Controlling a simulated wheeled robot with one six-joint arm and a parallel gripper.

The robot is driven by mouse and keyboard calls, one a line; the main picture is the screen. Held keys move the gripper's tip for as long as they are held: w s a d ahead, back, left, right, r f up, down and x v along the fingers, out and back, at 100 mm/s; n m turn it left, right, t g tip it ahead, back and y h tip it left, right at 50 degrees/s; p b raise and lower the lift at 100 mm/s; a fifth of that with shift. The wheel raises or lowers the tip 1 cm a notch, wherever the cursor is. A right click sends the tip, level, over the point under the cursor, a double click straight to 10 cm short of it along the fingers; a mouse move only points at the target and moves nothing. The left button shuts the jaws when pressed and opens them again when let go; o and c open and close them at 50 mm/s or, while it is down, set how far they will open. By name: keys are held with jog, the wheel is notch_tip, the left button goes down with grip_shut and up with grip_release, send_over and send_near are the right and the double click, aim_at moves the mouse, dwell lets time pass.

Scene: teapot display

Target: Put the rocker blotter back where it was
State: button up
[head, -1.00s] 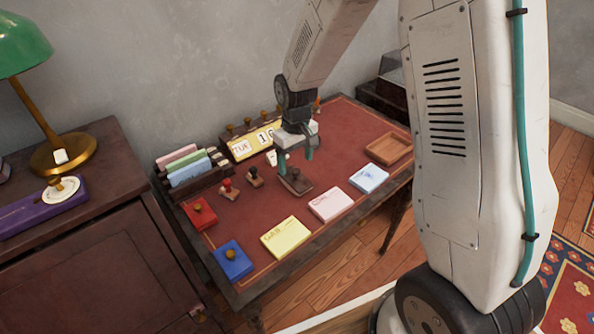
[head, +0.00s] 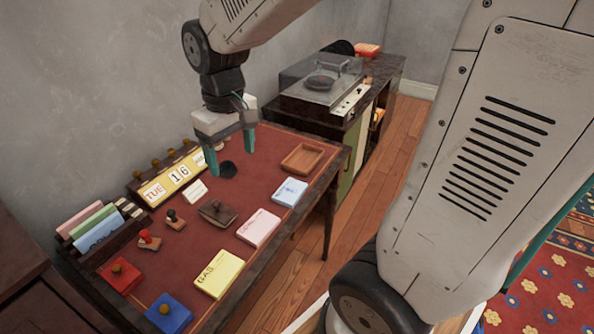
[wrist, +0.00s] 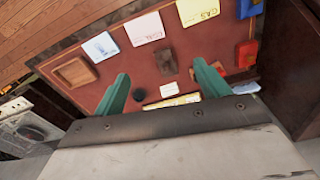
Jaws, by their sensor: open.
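The rocker blotter (head: 217,211), a dark brown block with a small knob, rests on the red desk top in the head view. It stands between the stamps and the pink pad. My gripper (head: 232,160) is open and empty, raised above the desk and apart from the blotter, toward the back. In the wrist view, the two teal fingers of my gripper (wrist: 163,85) are spread wide over the desk.
A round black item (head: 228,169) shows near my fingers. A shallow wooden tray (head: 318,150) lies at the right end. Yellow (head: 219,273), pink (head: 258,228) and blue (head: 290,192) pads line the front. A calendar (head: 172,178) and stamps stand behind. A record player (head: 320,83) is beyond.

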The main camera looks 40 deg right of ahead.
jog(key=s+d+r+m, duration=0.1)
jog(key=s+r, duration=0.1)
jog(key=s, duration=0.7)
jog(key=s+r+m, duration=0.1)
jog(key=s+r, duration=0.1)
jog(key=s, duration=0.7)
jog(key=shift+d+r+t, duration=0.3)
jog(key=shift+d+r, duration=0.1)
